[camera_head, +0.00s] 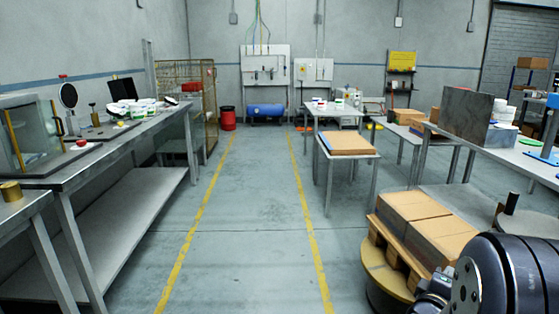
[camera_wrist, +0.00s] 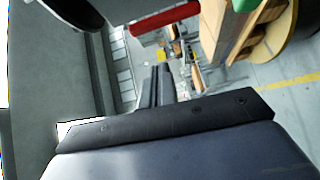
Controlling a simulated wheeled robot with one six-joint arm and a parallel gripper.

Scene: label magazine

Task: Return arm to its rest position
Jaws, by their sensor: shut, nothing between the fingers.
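My gripper (camera_wrist: 161,75) shows in the wrist view as two dark narrow fingers pressed together, with nothing between them. It points over a tilted view of the room and touches nothing that I can see. In the head view, dark rounded links of my arm fill the lower right corner. The gripper's fingertips cannot be made out there.
A wooden pallet (camera_head: 397,250) with cardboard boxes (camera_head: 420,215) stands on a yellow round base (camera_head: 383,272) close beside my arm. Workbenches line the left (camera_head: 115,165) and right (camera_head: 540,168). The floor aisle between the yellow lines (camera_head: 205,215) is clear.

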